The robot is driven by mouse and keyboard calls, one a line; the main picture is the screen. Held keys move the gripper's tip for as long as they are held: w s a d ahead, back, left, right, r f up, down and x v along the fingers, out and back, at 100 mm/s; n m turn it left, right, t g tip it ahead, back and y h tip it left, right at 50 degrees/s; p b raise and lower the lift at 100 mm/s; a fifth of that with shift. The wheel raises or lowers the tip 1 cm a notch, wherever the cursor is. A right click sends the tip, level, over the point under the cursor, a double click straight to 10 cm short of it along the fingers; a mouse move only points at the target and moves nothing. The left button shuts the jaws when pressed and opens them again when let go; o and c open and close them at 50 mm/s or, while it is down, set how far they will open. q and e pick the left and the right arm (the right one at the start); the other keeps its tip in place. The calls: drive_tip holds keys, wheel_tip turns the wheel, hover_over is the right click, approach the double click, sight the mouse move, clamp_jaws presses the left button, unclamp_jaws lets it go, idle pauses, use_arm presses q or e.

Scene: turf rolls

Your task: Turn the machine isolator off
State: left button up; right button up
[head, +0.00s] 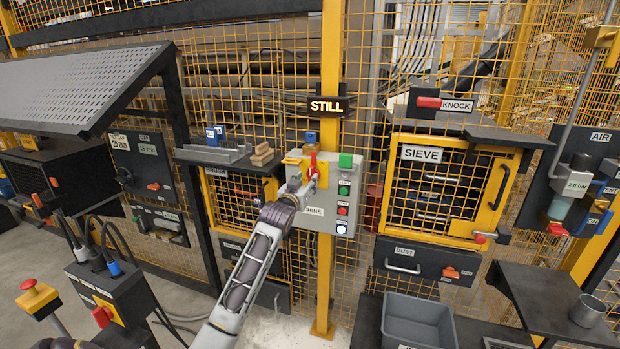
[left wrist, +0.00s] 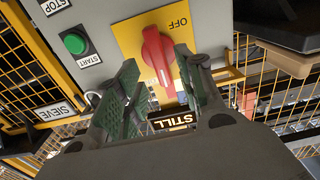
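The machine isolator is a red rotary handle (head: 312,166) on a yellow plate on the front of a grey control box (head: 350,213). In the left wrist view the red handle (left wrist: 156,58) stands nearly upright in the picture on the yellow plate (left wrist: 127,37), with the word OFF to its right. My left gripper (left wrist: 158,72) is open, its two green-padded fingers on either side of the handle; I cannot tell whether either finger touches it. In the head view my left gripper (head: 304,186) partly covers the isolator and the MACHINE label. My right gripper is not in view.
Green and red buttons (head: 343,210) and a white lamp (head: 341,229) line the box's right side. A lit STILL sign (head: 327,106) hangs above on the yellow post (head: 331,60). The SIEVE cabinet (head: 448,185) stands to the right. A shelf with brackets (head: 216,154) is left.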

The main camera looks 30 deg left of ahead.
sight(310, 176)
use_arm(q)
drive_tip(key=shift+x, duration=2.1)
